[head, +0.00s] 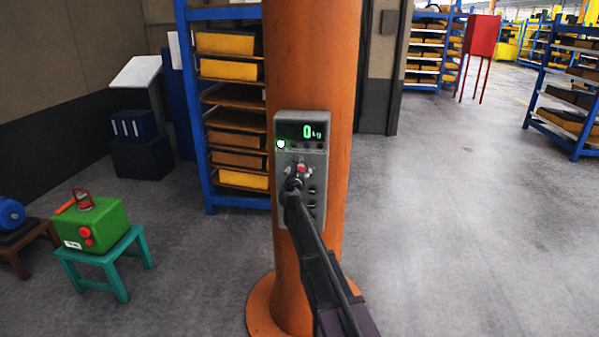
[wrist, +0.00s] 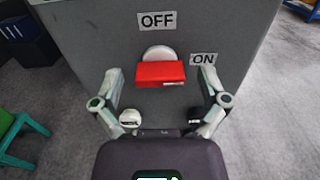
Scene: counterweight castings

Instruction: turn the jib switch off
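The jib switch is a red handle (wrist: 161,72) on a pale round base, on a grey control box (wrist: 90,38). An OFF label (wrist: 157,20) is above it and an ON label (wrist: 203,59) to its upper right. The red bar lies crosswise in the wrist view; I cannot tell which label it is set to. In the head view the handle (head: 301,168) is partly hidden by my gripper (head: 298,176). My gripper is open, one finger on each side of the handle, with gaps visible. The box shows a lit green lamp (head: 281,144) and a display (head: 308,132) reading 0 kg.
The box is on an orange column (head: 313,60). A blue-framed shelf (head: 199,130) stands behind it on the left. A green machine (head: 90,223) sits on a teal stool (head: 122,262) at left. The floor to the right is clear.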

